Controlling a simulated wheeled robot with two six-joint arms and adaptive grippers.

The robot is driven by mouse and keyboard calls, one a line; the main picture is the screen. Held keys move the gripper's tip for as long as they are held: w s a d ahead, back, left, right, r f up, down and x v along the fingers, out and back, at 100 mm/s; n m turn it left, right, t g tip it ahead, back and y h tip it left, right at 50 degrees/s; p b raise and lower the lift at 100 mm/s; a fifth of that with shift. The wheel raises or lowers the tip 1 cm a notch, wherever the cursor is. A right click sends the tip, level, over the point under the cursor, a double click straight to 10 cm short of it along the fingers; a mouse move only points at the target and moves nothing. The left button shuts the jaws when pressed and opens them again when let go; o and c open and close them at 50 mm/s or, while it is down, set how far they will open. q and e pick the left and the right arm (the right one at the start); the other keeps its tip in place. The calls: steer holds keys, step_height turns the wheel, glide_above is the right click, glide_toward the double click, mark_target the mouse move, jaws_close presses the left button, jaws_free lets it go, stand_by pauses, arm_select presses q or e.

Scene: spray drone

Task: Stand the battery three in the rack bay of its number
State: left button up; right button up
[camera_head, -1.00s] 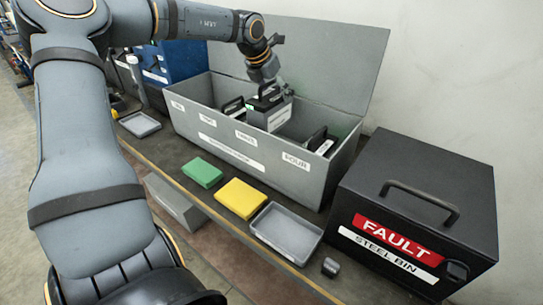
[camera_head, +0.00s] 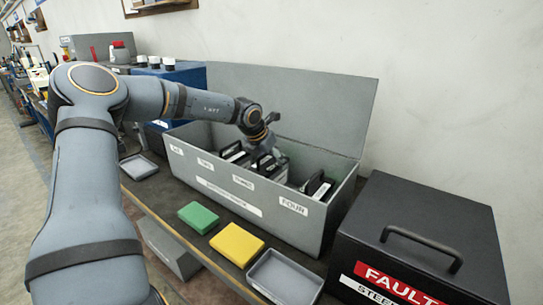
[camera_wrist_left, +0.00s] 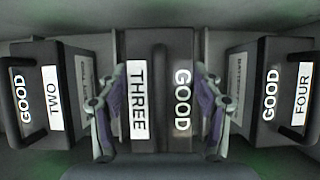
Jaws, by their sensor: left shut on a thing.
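Battery three (camera_wrist_left: 160,120) is a dark block with THREE and GOOD labels, seen between the two fingers of my left gripper (camera_wrist_left: 158,105) in the left wrist view. In the head view my left gripper (camera_head: 264,148) reaches down into the long grey rack (camera_head: 225,190), shut on battery three (camera_head: 268,163). The battery is upright, down inside the rack behind the THREE label. Its base is hidden by the front wall, so I cannot tell whether it touches the floor. My right gripper is out of view.
Battery two (camera_wrist_left: 45,95) and battery four (camera_wrist_left: 275,95) stand on either side, apart from battery three. Green (camera_head: 198,217) and yellow (camera_head: 237,244) blocks and a grey tray (camera_head: 284,278) lie before the rack. A black fault bin (camera_head: 420,235) stands at right.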

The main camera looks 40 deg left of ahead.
arm_select(q)
steer(key=shift+w+a+f, duration=0.1)
steer(key=shift+f, duration=0.85)
steer(key=o, duration=1.4)
steer(key=shift+f, duration=0.15)
steer(key=o, duration=0.4)
steer(key=v, duration=0.6)
steer(key=shift+d+r, duration=0.2)
steer(key=shift+r, duration=0.05)
steer(key=p+v, duration=0.6)
steer(key=p, duration=1.7)
steer(key=shift+p, duration=0.8)
steer(key=shift+f, duration=0.1)
